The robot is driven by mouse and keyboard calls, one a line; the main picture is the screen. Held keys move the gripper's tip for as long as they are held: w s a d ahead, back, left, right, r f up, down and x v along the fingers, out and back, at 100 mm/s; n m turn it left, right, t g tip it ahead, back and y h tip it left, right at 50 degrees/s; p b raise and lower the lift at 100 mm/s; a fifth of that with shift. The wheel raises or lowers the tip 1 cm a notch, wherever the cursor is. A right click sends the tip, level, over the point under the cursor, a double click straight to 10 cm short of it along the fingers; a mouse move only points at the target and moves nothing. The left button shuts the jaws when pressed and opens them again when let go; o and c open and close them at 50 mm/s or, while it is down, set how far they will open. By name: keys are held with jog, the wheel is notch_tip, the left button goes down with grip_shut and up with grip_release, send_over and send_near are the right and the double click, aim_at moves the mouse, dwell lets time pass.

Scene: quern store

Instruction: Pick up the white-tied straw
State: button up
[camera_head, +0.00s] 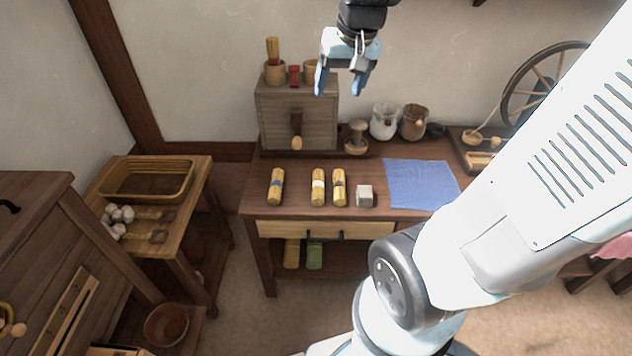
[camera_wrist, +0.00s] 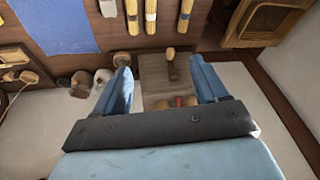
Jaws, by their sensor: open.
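The white-tied straw (camera_head: 318,188) is a short yellow bundle with a white band around its middle. It lies on the wooden table between a blue-tied straw bundle (camera_head: 276,187) on its left and a dark-tied straw bundle (camera_head: 339,188) close on its right. In the wrist view, the white-tied straw (camera_wrist: 150,15) shows at the top edge, partly cut off by the frame. My gripper (camera_head: 340,86) is open and empty, held high near the wall, above the back of the table and well apart from the straw. Its blue fingers (camera_wrist: 161,84) also show in the wrist view.
A wooden box (camera_head: 297,121) with a handle and cups on top stands behind the bundles. A grey block (camera_head: 365,196) and a blue cloth (camera_head: 421,183) lie to their right. Jars (camera_head: 384,122) stand at the back. The table's front strip is clear.

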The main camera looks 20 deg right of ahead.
jog(key=w+f+m+g, duration=0.1)
jog(key=w+f+g, duration=0.1)
jog(key=w+f, duration=0.9)
jog(key=m+g+h, duration=0.1)
jog(key=g, duration=0.1)
send_over(318, 180)
notch_tip(318, 180, down, 16)
jog(key=shift+s+f, duration=0.1)
jog(key=shift+f, duration=7)
jog(key=shift+c, duration=0.2)
jog(key=c, duration=1.1)
jog(key=shift+r, duration=0.15)
